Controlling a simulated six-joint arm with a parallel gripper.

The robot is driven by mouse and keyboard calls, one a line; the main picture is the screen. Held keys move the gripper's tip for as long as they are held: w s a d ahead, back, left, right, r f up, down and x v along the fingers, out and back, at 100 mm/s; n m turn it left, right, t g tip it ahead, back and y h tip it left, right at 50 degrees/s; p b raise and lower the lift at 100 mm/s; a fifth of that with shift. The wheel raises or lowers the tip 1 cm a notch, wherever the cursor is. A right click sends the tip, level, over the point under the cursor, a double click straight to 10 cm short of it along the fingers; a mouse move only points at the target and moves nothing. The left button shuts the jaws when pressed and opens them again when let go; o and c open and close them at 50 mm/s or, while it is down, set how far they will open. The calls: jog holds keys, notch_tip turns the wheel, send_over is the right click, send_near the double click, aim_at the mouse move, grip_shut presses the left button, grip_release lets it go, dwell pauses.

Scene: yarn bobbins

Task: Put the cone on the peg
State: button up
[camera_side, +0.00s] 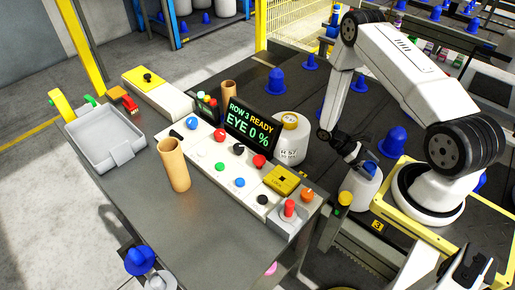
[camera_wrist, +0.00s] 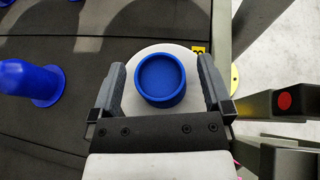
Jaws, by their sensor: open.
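A white cone-shaped body with a blue round top (camera_side: 369,168) stands near the base of my arm in the side view. In the wrist view its blue top (camera_wrist: 160,80) is seen from above, with a hollow round end inside a white rim. My gripper (camera_wrist: 162,66) is open, with one finger on each side of the blue top; I cannot tell whether they touch it. In the side view my gripper (camera_side: 349,152) is small and dark, just above and left of this body. I cannot identify the peg with certainty.
Several blue flanged cones stand on the dark surface, one (camera_side: 276,82) behind the panel and one (camera_wrist: 32,82) left in the wrist view. A white container (camera_side: 291,140), control panel (camera_side: 222,160), cardboard tube (camera_side: 174,165) and grey tray (camera_side: 103,138) stand left. Grey framework (camera_wrist: 285,103) is close on the right.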

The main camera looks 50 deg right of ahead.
jog(key=v, duration=0.7)
jog(key=shift+w, duration=0.25)
jog(key=shift+a+r, duration=0.1)
jog(key=w+a+r+m+t+y, duration=0.1)
jog(key=w+a+r+t, duration=0.2)
jog(key=a+r+t, duration=0.4)
jog(key=w+a+r+m+t+y, duration=0.1)
jog(key=w+a+r+t, duration=0.2)
jog(key=a+r+t, duration=0.5)
jog(key=shift+a+r, duration=2.3)
jog(key=shift+r, duration=0.5)
jog(key=shift+w, duration=0.1)
